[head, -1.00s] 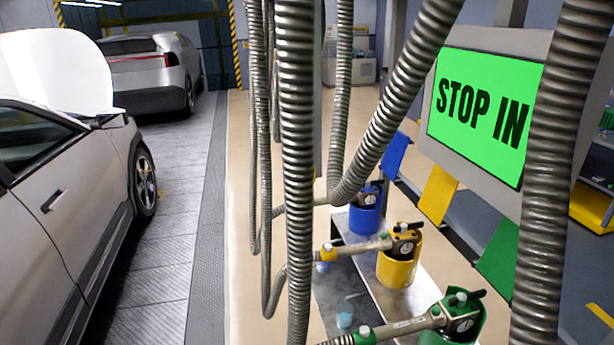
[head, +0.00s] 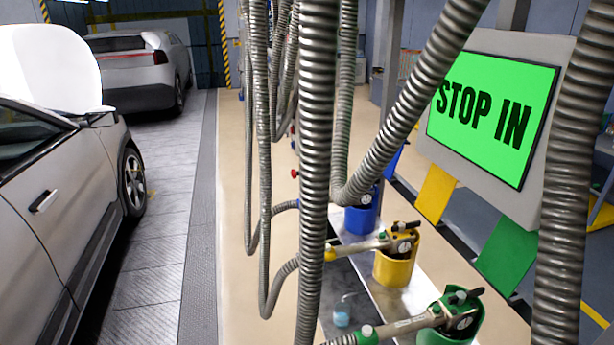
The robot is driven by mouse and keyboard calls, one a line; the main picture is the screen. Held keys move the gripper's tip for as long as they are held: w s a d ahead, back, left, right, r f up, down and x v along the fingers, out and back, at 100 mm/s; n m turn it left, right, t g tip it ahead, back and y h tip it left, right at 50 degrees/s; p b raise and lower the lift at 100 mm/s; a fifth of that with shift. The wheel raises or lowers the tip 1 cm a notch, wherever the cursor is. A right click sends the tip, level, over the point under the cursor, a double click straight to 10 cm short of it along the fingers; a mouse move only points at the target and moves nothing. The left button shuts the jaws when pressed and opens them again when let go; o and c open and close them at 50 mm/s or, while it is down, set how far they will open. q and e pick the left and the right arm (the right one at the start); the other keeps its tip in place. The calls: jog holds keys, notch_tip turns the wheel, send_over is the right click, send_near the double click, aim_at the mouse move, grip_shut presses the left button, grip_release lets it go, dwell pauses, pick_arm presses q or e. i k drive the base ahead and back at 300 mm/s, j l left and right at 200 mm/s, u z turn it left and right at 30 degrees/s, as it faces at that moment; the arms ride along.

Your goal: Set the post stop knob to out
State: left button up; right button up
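A screen (head: 492,112) on a grey post panel at the right of the head view is lit green and reads "STOP IN". No post stop knob can be made out in this view. Neither of my grippers shows.
Ribbed metal hoses (head: 318,150) hang across the middle and right. Blue (head: 362,219), yellow (head: 396,266) and green (head: 441,336) holders with fill nozzles stand on a metal bench. Yellow (head: 436,194) and green (head: 508,256) plates hang under the screen. Cars stand at left; the beige floor strip is clear.

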aim_at(294, 174)
jog(key=i+j+u, duration=0.1)
jog(key=i+u, duration=0.4)
jog(key=i+j, duration=0.1)
jog(key=i, duration=2.05)
jog(key=i+l+z, duration=0.1)
jog(key=z, duration=0.15)
jog(key=i, duration=0.05)
